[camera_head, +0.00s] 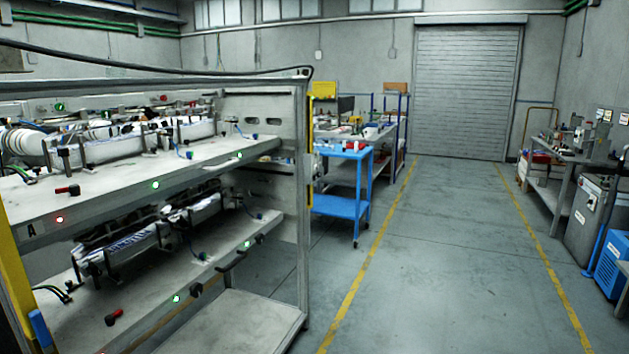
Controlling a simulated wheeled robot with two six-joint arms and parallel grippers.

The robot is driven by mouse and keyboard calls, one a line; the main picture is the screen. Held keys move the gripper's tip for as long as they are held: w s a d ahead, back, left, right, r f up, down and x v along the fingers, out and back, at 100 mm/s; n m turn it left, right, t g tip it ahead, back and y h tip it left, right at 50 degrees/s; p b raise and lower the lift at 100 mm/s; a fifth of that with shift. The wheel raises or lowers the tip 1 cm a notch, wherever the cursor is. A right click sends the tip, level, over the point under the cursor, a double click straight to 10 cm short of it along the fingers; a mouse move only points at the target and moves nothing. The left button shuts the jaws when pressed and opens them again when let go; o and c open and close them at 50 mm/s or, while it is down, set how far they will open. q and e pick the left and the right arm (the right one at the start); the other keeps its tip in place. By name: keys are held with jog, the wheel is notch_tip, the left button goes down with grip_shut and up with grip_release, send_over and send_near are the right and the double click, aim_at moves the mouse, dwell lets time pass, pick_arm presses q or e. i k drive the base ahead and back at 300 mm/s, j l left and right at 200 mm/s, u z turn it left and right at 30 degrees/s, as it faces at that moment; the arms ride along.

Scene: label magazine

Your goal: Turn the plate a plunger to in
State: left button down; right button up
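The upper plate (108,192) of the metal rack on the left carries a label "A" (31,229) at its front left edge. A small black knob with a red end (67,190) lies on this plate near its front left; it may be the plunger, but its in or out position is too small to tell. A red light (60,219) shows on the plate's front edge near the label. Green lights (155,184) show further right along that edge. Neither of my grippers is in view.
A lower plate (140,290) has a similar red-ended knob (113,318) and green lights on its edge. A rack post (303,200) stands at the right end. A blue cart (340,205) stands beyond. The floor aisle (430,260) is clear.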

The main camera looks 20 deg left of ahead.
aim_at(72, 189)
jog(key=u, duration=1.85)
